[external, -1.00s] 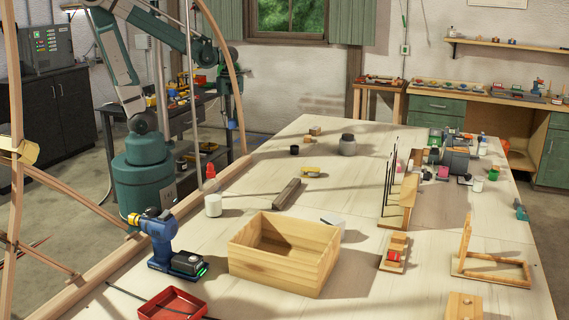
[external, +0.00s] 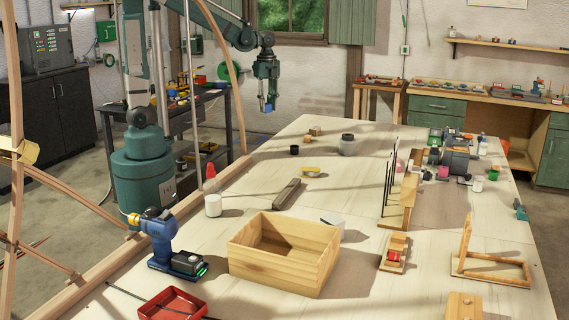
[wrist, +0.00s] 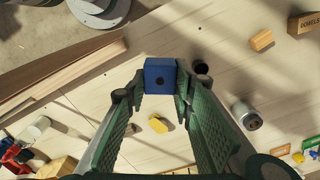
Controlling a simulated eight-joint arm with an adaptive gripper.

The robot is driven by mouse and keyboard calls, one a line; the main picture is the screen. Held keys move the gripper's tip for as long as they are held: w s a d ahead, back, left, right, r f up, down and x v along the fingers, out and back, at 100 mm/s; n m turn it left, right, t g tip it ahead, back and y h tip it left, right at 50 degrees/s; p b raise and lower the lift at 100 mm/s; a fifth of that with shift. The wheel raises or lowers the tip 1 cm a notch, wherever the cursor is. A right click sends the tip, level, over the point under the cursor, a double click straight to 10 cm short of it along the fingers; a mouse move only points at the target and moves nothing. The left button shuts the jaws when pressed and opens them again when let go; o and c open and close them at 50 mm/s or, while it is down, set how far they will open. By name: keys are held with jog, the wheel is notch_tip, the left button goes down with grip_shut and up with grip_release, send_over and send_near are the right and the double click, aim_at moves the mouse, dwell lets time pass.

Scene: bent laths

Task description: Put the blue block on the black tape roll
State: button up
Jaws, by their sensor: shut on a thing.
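My gripper (external: 267,101) is raised in the air near the far left end of the table in the external view. It is shut on the blue block (external: 267,107). In the wrist view the blue block (wrist: 160,74) sits between the two fingertips, with a dark round hole in its face. The black tape roll (external: 294,150) stands on the table at its far left, below and to the right of my gripper. In the wrist view the black roll (wrist: 201,67) shows just right of the block, partly covered by a finger.
A grey jar (external: 347,145), a small wooden block (external: 315,131) and a yellow object (external: 311,171) lie near the roll. Thin curved laths (external: 228,70) rise along the table's left side. An open wooden box (external: 285,254) stands nearer the camera.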

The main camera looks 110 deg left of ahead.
jog(key=w+a+n+p, duration=0.1)
jog(key=w+a+p, duration=0.1)
jog(key=w+a, duration=0.4)
jog(key=w+a+f+n+p, duration=0.1)
jog(key=w+a, duration=0.5)
jog(key=w, duration=1.1)
jog(key=w+a+f+n+p, duration=0.1)
jog(key=w+a+n+p, duration=0.2)
jog(key=w+a, duration=0.4)
jog(key=shift+w+p, duration=0.5)
jog(key=shift+w, duration=2.05)
jog(key=shift+f, duration=0.2)
send_over(349, 135)
jog(key=shift+w+d+f, duration=0.1)
jog(key=shift+f, duration=1.4)
jog(key=shift+w+d+f, duration=0.1)
jog(key=shift+f, duration=1.4)
jog(key=shift+f+p, duration=0.3)
jog(key=shift+f, duration=1.6)
jog(key=shift+f, duration=0.15)
